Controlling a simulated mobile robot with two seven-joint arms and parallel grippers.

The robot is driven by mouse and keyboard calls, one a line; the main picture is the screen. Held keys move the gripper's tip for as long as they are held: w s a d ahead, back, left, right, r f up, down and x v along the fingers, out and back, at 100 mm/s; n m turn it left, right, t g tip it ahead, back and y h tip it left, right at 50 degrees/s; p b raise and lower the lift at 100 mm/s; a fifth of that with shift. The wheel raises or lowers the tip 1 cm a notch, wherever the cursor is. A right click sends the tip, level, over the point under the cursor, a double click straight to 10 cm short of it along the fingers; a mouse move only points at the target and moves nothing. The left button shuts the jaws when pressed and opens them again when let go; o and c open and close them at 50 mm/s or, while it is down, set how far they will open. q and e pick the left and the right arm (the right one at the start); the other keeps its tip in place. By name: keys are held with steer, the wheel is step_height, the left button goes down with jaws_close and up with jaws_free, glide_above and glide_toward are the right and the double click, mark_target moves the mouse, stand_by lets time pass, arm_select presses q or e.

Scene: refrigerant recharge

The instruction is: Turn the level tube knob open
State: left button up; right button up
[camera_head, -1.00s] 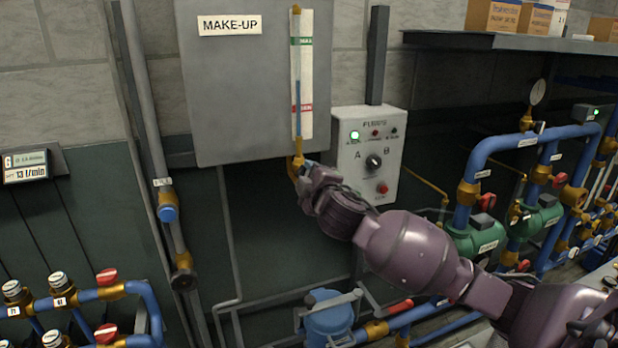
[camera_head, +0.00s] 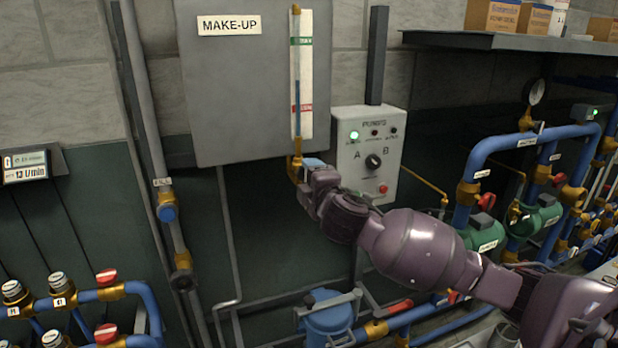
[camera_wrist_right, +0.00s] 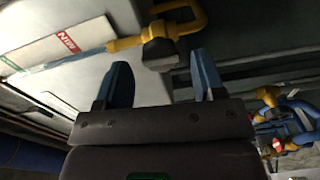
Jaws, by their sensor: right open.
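The level tube (camera_head: 297,75) is a thin upright tube with blue liquid on the grey make-up tank, before a white scale. Its brass lower fitting (camera_head: 294,165) is at the tank's bottom edge. In the right wrist view, a dark blocky knob (camera_wrist_right: 160,52) sits on the yellow fitting (camera_wrist_right: 185,27). My right gripper (camera_wrist_right: 162,82) is open, with its two blue fingers apart and nothing between them. The knob is just beyond the fingertips, between them in the picture; contact is not visible. In the head view my right gripper (camera_head: 308,164) is beside the fitting, and the knob cannot be made out.
The pump switch box (camera_head: 370,155) is close to the right of my gripper. The tank (camera_head: 235,110) is above it. A blue vessel (camera_head: 328,320) and pipes are below. Green pumps (camera_head: 483,232) with blue pipes are at the right. Dark wall below the tank is fairly clear.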

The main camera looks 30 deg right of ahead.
steer(key=shift+v, duration=2.95)
